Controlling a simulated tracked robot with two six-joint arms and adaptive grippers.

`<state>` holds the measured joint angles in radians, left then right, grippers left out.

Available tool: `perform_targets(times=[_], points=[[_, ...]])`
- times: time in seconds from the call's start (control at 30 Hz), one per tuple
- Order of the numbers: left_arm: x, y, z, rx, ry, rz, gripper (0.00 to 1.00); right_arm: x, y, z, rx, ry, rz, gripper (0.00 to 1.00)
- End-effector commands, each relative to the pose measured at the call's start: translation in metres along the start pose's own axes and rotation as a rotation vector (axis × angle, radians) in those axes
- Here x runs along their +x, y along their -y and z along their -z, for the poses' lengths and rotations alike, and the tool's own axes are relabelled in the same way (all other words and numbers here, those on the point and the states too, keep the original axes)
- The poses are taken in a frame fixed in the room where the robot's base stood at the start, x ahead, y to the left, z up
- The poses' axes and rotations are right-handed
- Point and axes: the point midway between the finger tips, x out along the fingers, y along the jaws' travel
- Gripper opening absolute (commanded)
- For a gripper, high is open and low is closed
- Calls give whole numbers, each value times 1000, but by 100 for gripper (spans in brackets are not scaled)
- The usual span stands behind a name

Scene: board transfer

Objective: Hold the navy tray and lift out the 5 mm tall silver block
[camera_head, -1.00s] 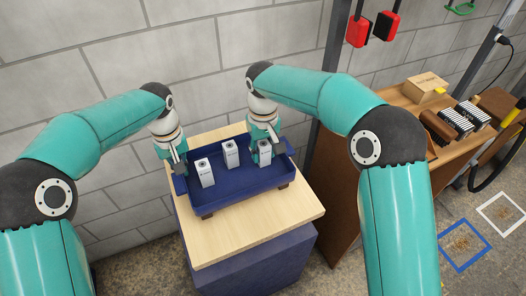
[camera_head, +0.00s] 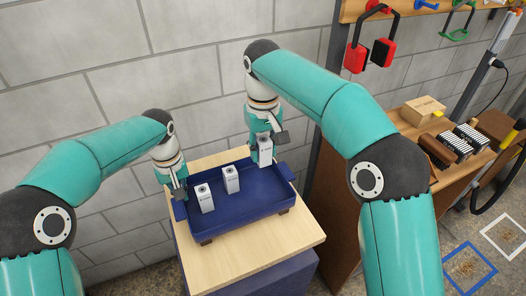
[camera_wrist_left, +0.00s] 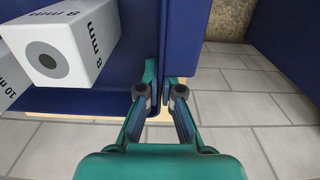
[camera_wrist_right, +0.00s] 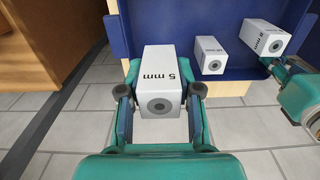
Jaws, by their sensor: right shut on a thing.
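The navy tray (camera_head: 243,217) stands level on a pale wooden stand. My left gripper (camera_head: 178,193) is at its left end; in the left wrist view the fingers (camera_wrist_left: 160,92) are closed about the tray's edge. My right gripper (camera_wrist_right: 160,95) is shut on a silver block (camera_wrist_right: 160,68) marked 5 mm. That block also shows in the head view (camera_head: 265,152), upright and raised above the tray's right part. Two more silver blocks stand upright in the tray: one at the left (camera_head: 205,201), one in the middle (camera_head: 231,181). The left wrist view shows the marks 8 mm (camera_wrist_left: 65,45) and 10 mm (camera_wrist_left: 8,80).
A brown bench to the right bears a cardboard box (camera_head: 422,109) and several dark and striped items. Red-and-black tools (camera_head: 368,52) hang above it. A grey block wall is close behind the tray. A white square (camera_head: 503,235) and a blue square (camera_head: 468,268) mark the floor.

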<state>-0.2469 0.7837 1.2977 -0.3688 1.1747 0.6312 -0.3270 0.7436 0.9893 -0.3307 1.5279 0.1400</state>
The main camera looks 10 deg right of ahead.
Motion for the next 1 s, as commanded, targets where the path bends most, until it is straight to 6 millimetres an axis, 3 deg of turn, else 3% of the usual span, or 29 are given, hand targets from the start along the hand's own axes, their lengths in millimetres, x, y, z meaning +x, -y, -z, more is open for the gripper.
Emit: perform_targets(times=[0.03, 0.2, 0.23, 0.67, 1.0], points=[[-1, 0, 0, 0, -2, -1, 5, 0, 0, 0, 0, -1, 0, 0], [-1, 0, 0, 0, -1, -1, 34, 0, 0, 0, 0, -1, 0, 0], [-1, 0, 0, 0, -1, -1, 35, 0, 0, 0, 0, -1, 0, 0], [-9, -1, 1, 0, -3, -2, 35, 0, 0, 0, 0, -1, 0, 0], [-70, -1, 2, 0, -5, -3, 35, 0, 0, 0, 1, -1, 0, 0]])
